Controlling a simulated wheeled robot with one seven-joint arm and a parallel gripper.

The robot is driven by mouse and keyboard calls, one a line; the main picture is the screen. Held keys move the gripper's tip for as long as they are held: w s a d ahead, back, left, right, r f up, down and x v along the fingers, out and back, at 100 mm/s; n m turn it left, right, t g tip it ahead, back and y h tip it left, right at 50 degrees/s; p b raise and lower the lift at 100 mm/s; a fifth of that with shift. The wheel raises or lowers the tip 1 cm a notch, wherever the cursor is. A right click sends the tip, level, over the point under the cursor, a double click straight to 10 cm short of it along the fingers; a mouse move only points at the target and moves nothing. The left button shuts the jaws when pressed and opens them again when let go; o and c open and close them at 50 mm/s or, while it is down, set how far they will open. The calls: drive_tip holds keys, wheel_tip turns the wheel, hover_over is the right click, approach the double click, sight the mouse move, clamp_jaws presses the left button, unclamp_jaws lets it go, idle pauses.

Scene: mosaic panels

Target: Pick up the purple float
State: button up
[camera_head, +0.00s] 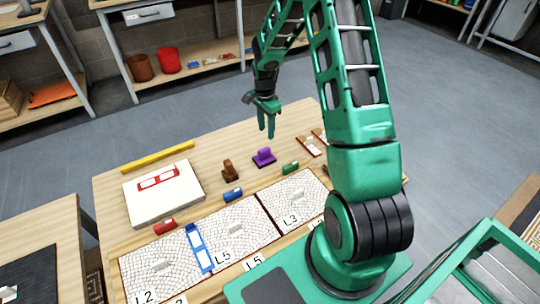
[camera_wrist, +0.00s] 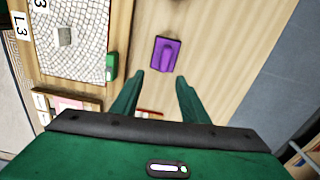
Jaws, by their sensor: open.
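The purple float (camera_head: 264,157) is a flat purple block with a raised handle, lying on the wooden table behind the mosaic panels. In the wrist view the purple float (camera_wrist: 165,54) lies ahead of the fingertips, slightly right of centre. My gripper (camera_head: 269,128) is above the table, over the far side of the purple float and apart from it. In the wrist view my gripper (camera_wrist: 160,76) has its two green fingers spread with nothing between them.
A brown float (camera_head: 230,170) stands left of the purple one. Blue (camera_head: 233,194), green (camera_head: 290,168) and red (camera_head: 164,226) blocks lie along the mosaic panels (camera_head: 240,232). A white board (camera_head: 150,203) and yellow bar (camera_head: 158,157) lie at left. Bare wood surrounds the purple float.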

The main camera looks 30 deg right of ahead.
sight(264, 148)
drive_tip(key=shift+m, duration=0.4)
drive_tip(key=f, duration=0.5)
drive_tip(key=w+f, duration=0.1)
drive_tip(key=f, duration=0.1)
drive_tip(key=shift+d+f, duration=0.3)
drive_tip(key=shift+d, duration=0.1)
drive_tip(key=shift+w+a+f, duration=0.1)
drive_tip(key=shift+a+f, duration=0.1)
drive_tip(key=shift+f, duration=0.75)
drive_tip(key=shift+s+a+f, duration=0.1)
drive_tip(key=shift+a+f, duration=0.15)
drive_tip(key=shift+f, duration=0.75)
drive_tip(key=shift+w+a+f, duration=0.1)
drive_tip(key=shift+a+f, duration=0.1)
drive_tip(key=shift+f, duration=0.75)
clamp_jaws()
